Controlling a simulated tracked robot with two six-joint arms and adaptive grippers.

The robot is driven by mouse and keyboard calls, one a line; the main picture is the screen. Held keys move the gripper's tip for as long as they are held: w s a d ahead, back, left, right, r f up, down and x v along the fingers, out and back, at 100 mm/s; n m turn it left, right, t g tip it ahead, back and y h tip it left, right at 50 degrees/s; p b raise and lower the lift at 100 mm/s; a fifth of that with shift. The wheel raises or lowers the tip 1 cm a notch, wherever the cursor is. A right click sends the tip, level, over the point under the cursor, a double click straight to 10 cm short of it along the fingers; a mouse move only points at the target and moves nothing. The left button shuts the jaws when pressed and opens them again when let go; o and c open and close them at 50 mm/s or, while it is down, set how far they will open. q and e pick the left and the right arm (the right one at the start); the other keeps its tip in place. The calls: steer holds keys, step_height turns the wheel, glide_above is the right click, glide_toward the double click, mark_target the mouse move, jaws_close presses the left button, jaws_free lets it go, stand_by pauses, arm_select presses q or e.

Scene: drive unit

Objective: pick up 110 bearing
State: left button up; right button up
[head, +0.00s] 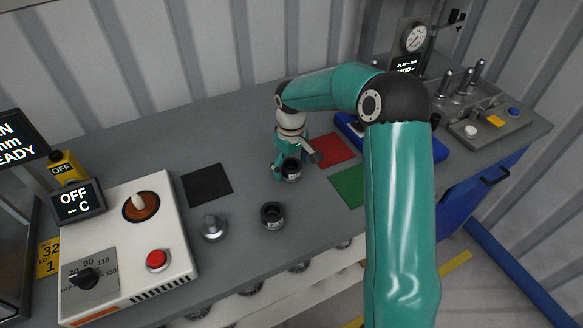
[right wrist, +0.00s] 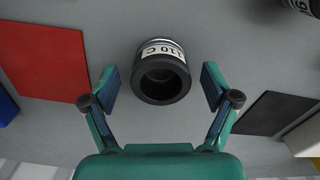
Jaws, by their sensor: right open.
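The 110 bearing (right wrist: 161,72) is a dark ring with a white label reading "110 C". In the right wrist view it stands between the two spread fingers of my right gripper (right wrist: 160,92), with visible gaps on both sides. In the head view this bearing (head: 291,171) sits on the grey bench, directly below my right gripper (head: 294,160), which is open and partly hides it. My left gripper is not in view.
A second dark bearing (head: 272,215) and a silver knobbed part (head: 213,228) stand nearer the front edge. Black (head: 207,185), red (head: 334,150) and green (head: 349,187) mats lie around. A white heater box (head: 130,250) is at left, a blue tray (head: 350,125) at right.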

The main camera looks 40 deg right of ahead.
steer(key=shift+f, duration=0.4)
steer(key=c, duration=1.4)
steer(key=shift+r, duration=0.1)
steer(key=shift+c, duration=0.3)
steer(key=shift+r, duration=0.1)
